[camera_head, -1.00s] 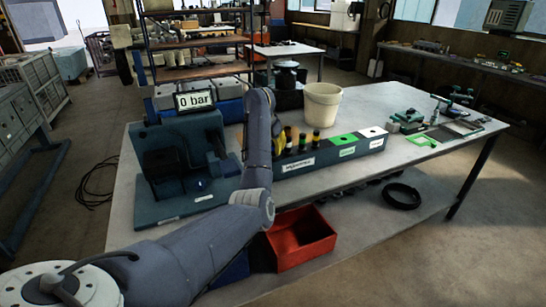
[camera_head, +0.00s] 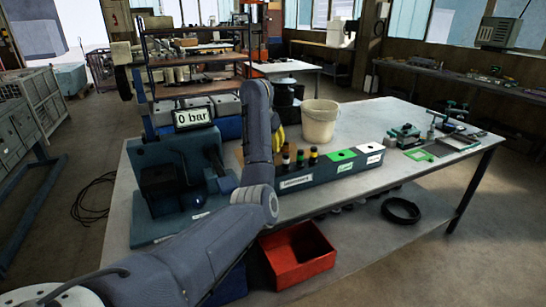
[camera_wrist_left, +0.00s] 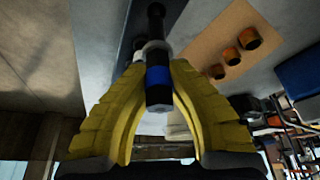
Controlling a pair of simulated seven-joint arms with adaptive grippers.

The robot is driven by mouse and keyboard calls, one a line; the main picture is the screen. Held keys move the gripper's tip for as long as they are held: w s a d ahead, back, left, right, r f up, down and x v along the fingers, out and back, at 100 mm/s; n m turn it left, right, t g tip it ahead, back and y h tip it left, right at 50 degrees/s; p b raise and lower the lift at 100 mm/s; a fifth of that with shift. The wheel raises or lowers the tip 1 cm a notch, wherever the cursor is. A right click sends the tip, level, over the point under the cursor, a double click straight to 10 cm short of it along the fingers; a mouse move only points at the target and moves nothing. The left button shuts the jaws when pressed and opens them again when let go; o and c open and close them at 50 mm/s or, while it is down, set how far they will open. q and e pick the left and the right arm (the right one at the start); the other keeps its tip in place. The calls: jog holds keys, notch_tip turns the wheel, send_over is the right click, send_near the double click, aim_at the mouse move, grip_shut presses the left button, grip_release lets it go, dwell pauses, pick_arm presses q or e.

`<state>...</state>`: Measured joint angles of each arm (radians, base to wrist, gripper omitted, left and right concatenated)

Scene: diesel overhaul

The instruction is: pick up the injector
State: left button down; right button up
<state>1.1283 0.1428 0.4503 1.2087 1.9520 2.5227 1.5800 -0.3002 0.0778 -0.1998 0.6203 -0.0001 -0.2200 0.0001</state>
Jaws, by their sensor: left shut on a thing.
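My left gripper (camera_wrist_left: 155,95) has yellow fingers closed around an injector (camera_wrist_left: 157,78). The injector is a dark, slim cylinder with a blue band, lying between the two fingers in the left wrist view. My right gripper is not in view.
A blue-grey test stand (camera_head: 180,180) with a "0 bar" display (camera_head: 193,118) is left of my arm. A labelled rack (camera_head: 320,176) has green and white sections. A cream bucket (camera_head: 319,122) stands behind it. A red bin (camera_head: 298,255) sits lower, in front.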

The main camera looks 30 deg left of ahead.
pick_arm(q)
notch_tip(320, 180, up, 20)
jog(key=shift+f, duration=0.15)
dwell(0.3)
jog(key=c, duration=2)
grip_release()
grip_shut()
